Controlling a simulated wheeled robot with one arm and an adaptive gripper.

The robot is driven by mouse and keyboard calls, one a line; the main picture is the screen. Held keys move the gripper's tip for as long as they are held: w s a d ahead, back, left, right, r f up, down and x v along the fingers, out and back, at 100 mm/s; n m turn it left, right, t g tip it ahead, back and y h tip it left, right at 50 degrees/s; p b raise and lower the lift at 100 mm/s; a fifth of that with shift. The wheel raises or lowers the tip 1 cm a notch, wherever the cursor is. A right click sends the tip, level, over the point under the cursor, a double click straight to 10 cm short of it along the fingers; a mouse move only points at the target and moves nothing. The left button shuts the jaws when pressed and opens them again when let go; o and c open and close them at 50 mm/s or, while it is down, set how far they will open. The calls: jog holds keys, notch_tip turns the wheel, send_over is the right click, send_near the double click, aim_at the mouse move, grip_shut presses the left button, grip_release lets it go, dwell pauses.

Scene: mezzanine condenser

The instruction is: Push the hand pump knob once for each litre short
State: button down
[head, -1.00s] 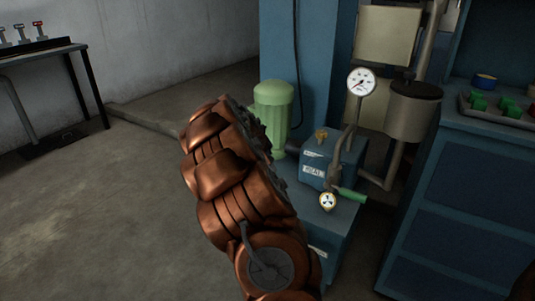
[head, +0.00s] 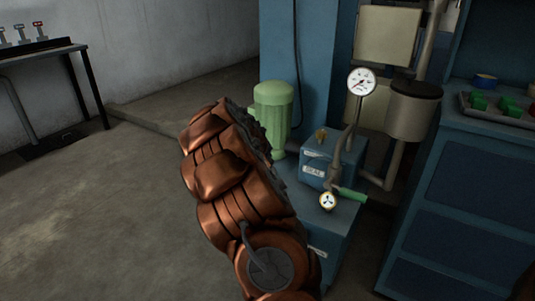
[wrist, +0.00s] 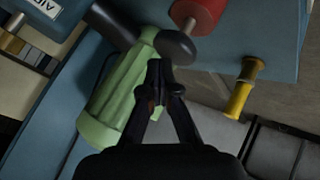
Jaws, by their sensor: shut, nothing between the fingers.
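In the wrist view my gripper (wrist: 156,70) is shut and empty. A dark rounded knob (wrist: 178,46) on a red cylinder (wrist: 198,14) is just beyond its fingertips. I cannot tell whether they touch, or whether this is the pump knob. In the head view a blue unit (head: 338,158) with a white label carries a small brass-coloured piece (head: 320,135) and a green-gripped handle (head: 351,194). A round white gauge (head: 361,82) stands above it. The needle's reading is too small to tell. My gripper is hidden in the head view behind my copper-coloured arm.
A green ribbed motor-like body (head: 273,112) stands left of the unit and shows under my gripper in the wrist view (wrist: 122,100). A yellow rod (wrist: 242,90) sticks out on the right there. A blue cabinet (head: 470,190) stands right; open floor lies left.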

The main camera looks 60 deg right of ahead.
jog(key=shift+f, duration=0.65)
dwell(0.6)
jog(key=shift+r, duration=0.1)
jog(key=shift+r+p, duration=1.1)
jog(key=shift+r, duration=1.6)
notch_tip(320, 180, up, 5)
jog(key=shift+p, duration=1.15)
jog(key=shift+d+r, duration=0.1)
